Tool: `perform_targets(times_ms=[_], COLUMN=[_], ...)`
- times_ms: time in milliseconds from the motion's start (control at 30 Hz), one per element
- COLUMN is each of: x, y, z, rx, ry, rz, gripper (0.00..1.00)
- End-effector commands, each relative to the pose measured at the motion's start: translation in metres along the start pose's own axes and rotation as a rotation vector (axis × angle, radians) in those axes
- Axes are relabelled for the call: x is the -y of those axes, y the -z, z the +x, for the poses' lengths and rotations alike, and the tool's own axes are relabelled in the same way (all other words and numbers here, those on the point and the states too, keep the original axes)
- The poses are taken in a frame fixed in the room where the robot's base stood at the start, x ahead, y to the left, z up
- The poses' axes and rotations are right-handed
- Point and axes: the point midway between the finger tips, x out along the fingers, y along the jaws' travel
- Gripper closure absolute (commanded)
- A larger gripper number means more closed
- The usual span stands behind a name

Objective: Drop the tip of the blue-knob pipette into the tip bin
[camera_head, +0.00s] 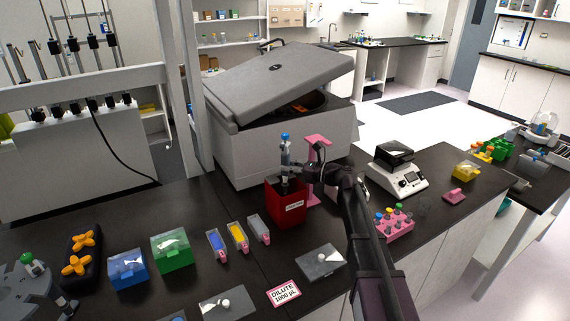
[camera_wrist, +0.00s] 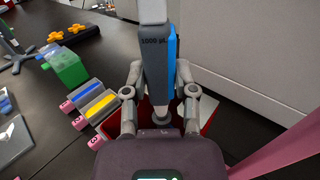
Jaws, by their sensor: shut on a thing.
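The blue-knob pipette (camera_head: 285,150) is upright in my gripper (camera_head: 290,178). In the wrist view the grey and blue pipette body (camera_wrist: 158,75), marked 1000 µL, sits between the two fingers of my gripper (camera_wrist: 160,90), which are shut on it. The red tip bin (camera_head: 288,207) with a white label stands on the dark bench. The pipette is over the bin's opening, and the bin's red edge (camera_wrist: 208,112) shows below the gripper in the wrist view. The pipette's lower end is hidden, so I cannot tell whether a tip is on it.
A pink stand (camera_head: 318,160) is close to the right of the bin. A large grey centrifuge (camera_head: 280,90) with a raised lid is behind. Blue, yellow and grey small racks (camera_head: 238,237) lie to the left. A pink tube rack (camera_head: 394,224) is at the right.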

Motion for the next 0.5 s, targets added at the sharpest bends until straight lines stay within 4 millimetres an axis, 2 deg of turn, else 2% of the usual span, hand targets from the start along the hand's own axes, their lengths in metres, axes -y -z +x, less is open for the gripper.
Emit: perform_targets(times_ms=[200, 500], x=[-0.011, -0.012], y=[0.000, 0.000], z=[-0.014, -0.016], rx=[0.000, 0.000], ry=[0.001, 0.001], rz=[0.000, 0.000], gripper=[0.79, 0.79])
